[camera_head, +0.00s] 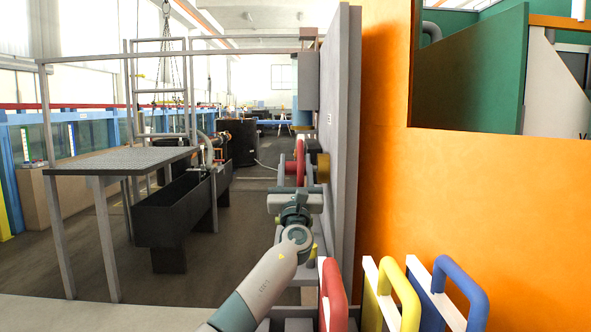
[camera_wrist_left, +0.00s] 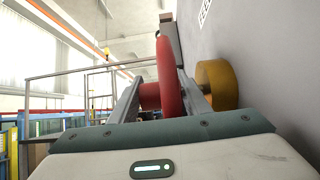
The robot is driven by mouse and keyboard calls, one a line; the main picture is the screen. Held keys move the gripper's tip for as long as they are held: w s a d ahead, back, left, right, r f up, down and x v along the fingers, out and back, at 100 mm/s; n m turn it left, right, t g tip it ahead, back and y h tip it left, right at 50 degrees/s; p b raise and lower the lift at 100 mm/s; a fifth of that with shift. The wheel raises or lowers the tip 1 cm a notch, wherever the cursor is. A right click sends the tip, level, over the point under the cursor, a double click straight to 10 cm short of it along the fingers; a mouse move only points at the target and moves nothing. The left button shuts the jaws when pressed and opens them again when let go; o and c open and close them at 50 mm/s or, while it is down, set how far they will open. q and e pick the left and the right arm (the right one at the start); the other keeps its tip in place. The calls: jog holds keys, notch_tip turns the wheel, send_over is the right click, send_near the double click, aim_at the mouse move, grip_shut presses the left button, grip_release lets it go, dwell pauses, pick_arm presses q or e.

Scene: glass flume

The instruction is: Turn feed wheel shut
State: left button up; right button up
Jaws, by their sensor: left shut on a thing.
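The red feed wheel (camera_head: 300,160) stands edge-on beside the grey wall panel, with a yellow round part (camera_head: 322,167) between it and the panel. My left gripper (camera_head: 298,187) reaches forward to the wheel's lower side. In the left wrist view, the wheel's rim (camera_wrist_left: 169,75) stands upright between the two fingers of the left gripper (camera_wrist_left: 163,95), which is shut on it. The yellow part (camera_wrist_left: 218,85) is just right of the fingers. The wheel's lower part and the contact faces are hidden behind the gripper body. My right gripper is not in view.
Red (camera_head: 333,295), yellow (camera_head: 400,290) and blue (camera_head: 462,285) handles stand at the lower right, near my left arm. The grey panel (camera_head: 343,130) and an orange wall (camera_head: 480,200) close off the right. A dark trough (camera_head: 165,220) and a grated platform (camera_head: 120,161) stand left.

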pick_arm(q)
jog(key=shift+f, duration=0.15)
jog(key=o, duration=1.5)
jog(key=shift+s, duration=0.1)
jog(key=shift+s+f+p, duration=0.3)
jog(key=shift+s+p, duration=0.25)
jog(key=shift+p, duration=0.05)
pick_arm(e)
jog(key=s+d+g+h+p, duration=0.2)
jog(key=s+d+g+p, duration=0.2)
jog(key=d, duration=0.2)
pick_arm(q)
jog(key=s+f+p, duration=0.1)
jog(key=s+p, duration=0.6)
jog(key=s, duration=0.6)
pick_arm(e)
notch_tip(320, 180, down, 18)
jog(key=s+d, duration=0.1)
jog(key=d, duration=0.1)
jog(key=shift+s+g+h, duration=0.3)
pick_arm(q)
jog(key=shift+s, duration=0.1)
jog(key=shift+c, duration=0.6)
